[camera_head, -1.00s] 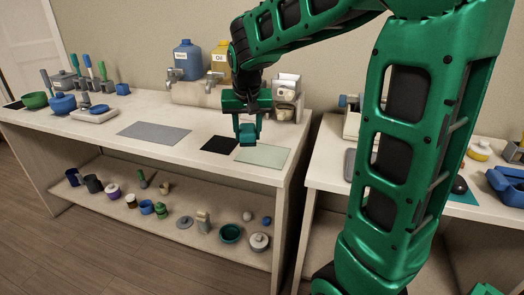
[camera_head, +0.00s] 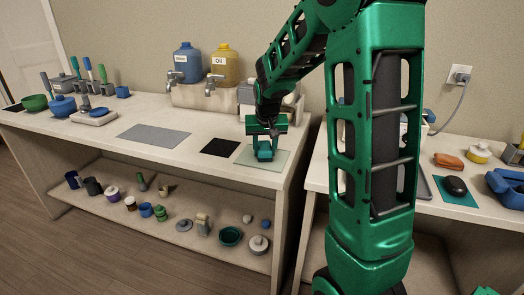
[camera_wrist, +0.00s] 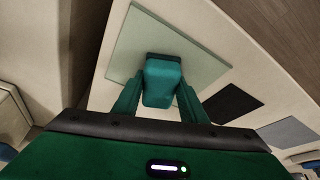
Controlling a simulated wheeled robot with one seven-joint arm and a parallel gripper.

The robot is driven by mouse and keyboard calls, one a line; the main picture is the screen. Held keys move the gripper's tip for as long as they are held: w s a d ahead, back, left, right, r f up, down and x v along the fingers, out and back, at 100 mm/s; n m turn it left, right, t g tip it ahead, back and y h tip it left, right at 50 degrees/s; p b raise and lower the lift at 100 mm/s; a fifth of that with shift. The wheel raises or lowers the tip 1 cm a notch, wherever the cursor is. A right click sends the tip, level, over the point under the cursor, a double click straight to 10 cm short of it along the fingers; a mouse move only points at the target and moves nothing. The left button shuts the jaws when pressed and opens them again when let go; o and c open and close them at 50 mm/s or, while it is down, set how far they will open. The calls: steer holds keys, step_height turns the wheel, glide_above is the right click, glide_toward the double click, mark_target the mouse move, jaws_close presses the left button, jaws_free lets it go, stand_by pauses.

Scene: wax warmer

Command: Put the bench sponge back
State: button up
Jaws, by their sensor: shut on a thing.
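The bench sponge, a teal block, (camera_head: 265,155) is held between my gripper's (camera_head: 265,148) fingers, over the pale green mat (camera_head: 283,162) at the right end of the long bench. The wrist view shows the sponge (camera_wrist: 162,78) between the two fingers of my gripper (camera_wrist: 162,98), with the pale green mat (camera_wrist: 150,35) beneath and beyond it. The gripper points down. I cannot tell whether the sponge touches the mat.
A black mat (camera_head: 220,147) and a grey mat (camera_head: 154,136) lie to the left. Blue (camera_head: 188,63) and yellow (camera_head: 225,65) jugs stand behind. Pots and jars fill the lower shelf (camera_head: 120,217). A second table with an orange cloth (camera_head: 448,160) is at right.

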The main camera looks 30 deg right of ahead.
steer(key=o, duration=1.3)
steer(key=shift+f, duration=0.15)
steer(key=v, duration=1.2)
steer(key=s+a+f+g, duration=0.1)
steer(key=s+f, duration=0.1)
steer(key=s, duration=0.8)
steer(key=s+f+g+y, duration=0.1)
steer(key=s+f, duration=0.2)
steer(key=s, duration=0.8)
steer(key=s+a+f+g+y, duration=0.1)
steer(key=s+f, duration=0.1)
steer(key=s, duration=0.8)
steer(key=shift+s+a+f+g, duration=0.35)
steer(key=shift+a+g, duration=0.05)
